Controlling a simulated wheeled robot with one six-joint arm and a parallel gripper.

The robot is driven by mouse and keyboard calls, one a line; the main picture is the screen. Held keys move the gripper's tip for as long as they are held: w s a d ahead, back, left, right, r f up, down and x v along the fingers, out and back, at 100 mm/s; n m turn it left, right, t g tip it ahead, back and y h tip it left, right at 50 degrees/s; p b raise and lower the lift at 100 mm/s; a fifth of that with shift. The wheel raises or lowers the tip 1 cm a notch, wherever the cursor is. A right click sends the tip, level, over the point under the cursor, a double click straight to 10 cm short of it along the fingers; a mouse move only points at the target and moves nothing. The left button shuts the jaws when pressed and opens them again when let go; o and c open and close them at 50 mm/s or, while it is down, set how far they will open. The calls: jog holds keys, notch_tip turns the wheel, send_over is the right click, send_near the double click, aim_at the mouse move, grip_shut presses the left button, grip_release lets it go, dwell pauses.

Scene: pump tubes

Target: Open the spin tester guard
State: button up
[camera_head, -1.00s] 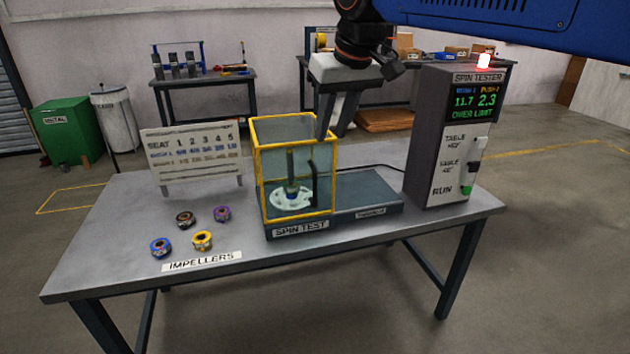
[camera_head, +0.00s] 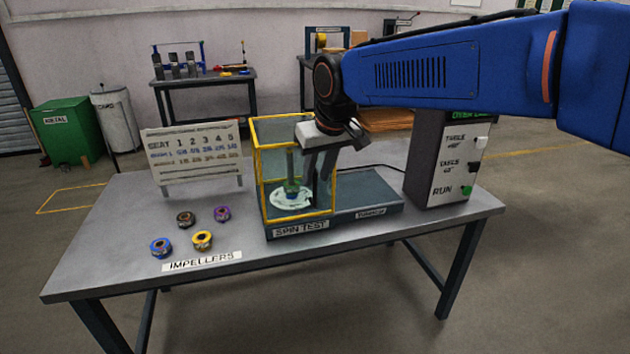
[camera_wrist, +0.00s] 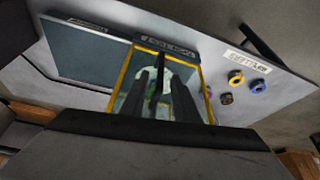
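The spin tester guard (camera_head: 265,190) is a clear box with a yellow frame, standing closed on the left of the dark spin test base (camera_head: 372,190). Inside it a white disc (camera_head: 284,200) with an upright shaft shows through the panel. My gripper (camera_head: 319,180) points down at the guard's right side, in front of its dark handle, which it largely hides in the head view. In the wrist view the two fingers of my gripper (camera_wrist: 160,76) are apart, with the dark handle (camera_wrist: 157,92) appearing between them. I cannot tell whether either finger touches it.
The spin tester console (camera_head: 435,165) stands at the right, its display largely hidden by my arm. Several impellers (camera_head: 202,239) lie at the left front of the table. A seat chart (camera_head: 195,155) stands behind them. The right front of the table is clear.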

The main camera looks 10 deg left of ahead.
jog(key=shift+x, duration=1.5)
grip_shut()
jog(key=shift+d, duration=0.1)
jog(key=w+d, duration=0.5)
jog(key=d, duration=0.4)
jog(key=w+d, duration=0.6)
jog(key=d, duration=0.4)
jog(key=shift+w+d, duration=0.2)
jog(key=shift+d, duration=0.1)
